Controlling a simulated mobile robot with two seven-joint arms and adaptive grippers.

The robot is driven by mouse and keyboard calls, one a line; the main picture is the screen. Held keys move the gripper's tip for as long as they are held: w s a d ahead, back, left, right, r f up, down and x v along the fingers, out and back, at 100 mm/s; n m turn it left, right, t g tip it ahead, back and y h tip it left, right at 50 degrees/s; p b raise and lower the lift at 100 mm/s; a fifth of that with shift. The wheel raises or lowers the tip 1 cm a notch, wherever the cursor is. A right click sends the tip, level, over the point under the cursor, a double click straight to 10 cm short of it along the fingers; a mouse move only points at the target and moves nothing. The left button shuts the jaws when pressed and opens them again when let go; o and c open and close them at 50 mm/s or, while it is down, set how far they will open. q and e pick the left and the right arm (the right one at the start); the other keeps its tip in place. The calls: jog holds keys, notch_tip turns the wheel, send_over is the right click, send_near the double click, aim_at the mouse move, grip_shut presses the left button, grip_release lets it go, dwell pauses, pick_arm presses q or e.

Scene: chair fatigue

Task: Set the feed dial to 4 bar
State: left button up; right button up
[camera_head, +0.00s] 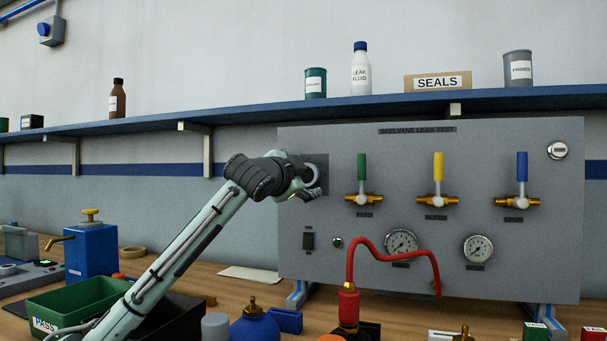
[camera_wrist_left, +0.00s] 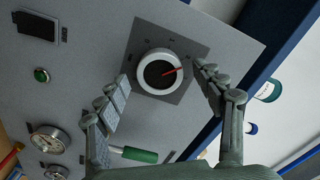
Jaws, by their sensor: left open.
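The feed dial (camera_wrist_left: 160,72) is a round knob with a white rim, a dark face and a red pointer, on a dark square plate (camera_wrist_left: 188,92) of the grey panel. In the left wrist view the pointer aims right and slightly up; the scale marks are too small to read. My left gripper (camera_wrist_left: 163,80) is open, with one finger on each side of the dial and visible gaps to its rim. In the head view my left gripper (camera_head: 306,187) is in front of the plate (camera_head: 321,160) and covers much of the dial. My right gripper is not in view.
The leak test panel (camera_head: 400,285) carries green, yellow and blue valve handles (camera_head: 362,167), two gauges (camera_head: 401,243) and a rocker switch (camera_head: 308,239). A red hose (camera_head: 385,246) arches before it. A shelf (camera_head: 250,112) runs above. A green bin (camera_head: 75,300) stands below my arm.

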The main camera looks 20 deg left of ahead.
pick_arm(q)
jog(key=shift+w, duration=0.15)
jog(key=c, duration=1.2)
jog(key=shift+o, duration=0.2)
jog(key=shift+m, duration=0.3)
